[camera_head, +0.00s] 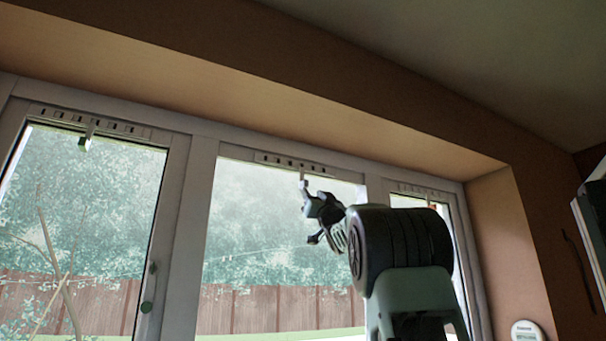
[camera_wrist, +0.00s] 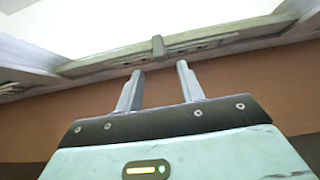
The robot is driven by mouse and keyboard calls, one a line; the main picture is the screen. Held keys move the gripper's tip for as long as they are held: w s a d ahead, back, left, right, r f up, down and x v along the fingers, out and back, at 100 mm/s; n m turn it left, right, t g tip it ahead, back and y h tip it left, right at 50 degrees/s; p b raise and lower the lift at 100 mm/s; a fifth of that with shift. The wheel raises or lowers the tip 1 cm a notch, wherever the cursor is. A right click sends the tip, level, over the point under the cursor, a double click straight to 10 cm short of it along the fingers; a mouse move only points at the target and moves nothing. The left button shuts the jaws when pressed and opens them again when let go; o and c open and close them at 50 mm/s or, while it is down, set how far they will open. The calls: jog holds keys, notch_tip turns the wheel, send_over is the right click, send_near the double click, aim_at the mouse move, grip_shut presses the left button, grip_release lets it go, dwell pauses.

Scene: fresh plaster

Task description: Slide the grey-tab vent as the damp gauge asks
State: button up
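Slotted vents run along the tops of three window panes. The middle vent (camera_head: 290,163) has a grey tab (camera_head: 302,176) hanging from it. My gripper (camera_head: 305,187) is just below that tab, raised in front of the middle pane. In the wrist view the fingers (camera_wrist: 160,72) are apart and empty. The grey tab (camera_wrist: 158,46) shows just beyond the fingertips, in line with the gap, and seems not to be between them. A white round-topped device, likely the damp gauge (camera_head: 526,331), is at the lower right; its reading is too small to make out.
A window handle (camera_head: 147,306) sticks out on the left frame. The recess ceiling (camera_head: 270,110) is close above.

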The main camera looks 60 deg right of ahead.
aim_at(303, 181)
jog(key=p+x, duration=0.6)
jog(key=x, duration=0.3)
jog(key=shift+s+r, duration=0.1)
jog(key=shift+w+d+r+p, duration=0.2)
jog(key=shift+w+r+p, duration=0.2)
jog(key=shift+w, duration=0.1)
jog(key=shift+f, duration=0.1)
grip_shut()
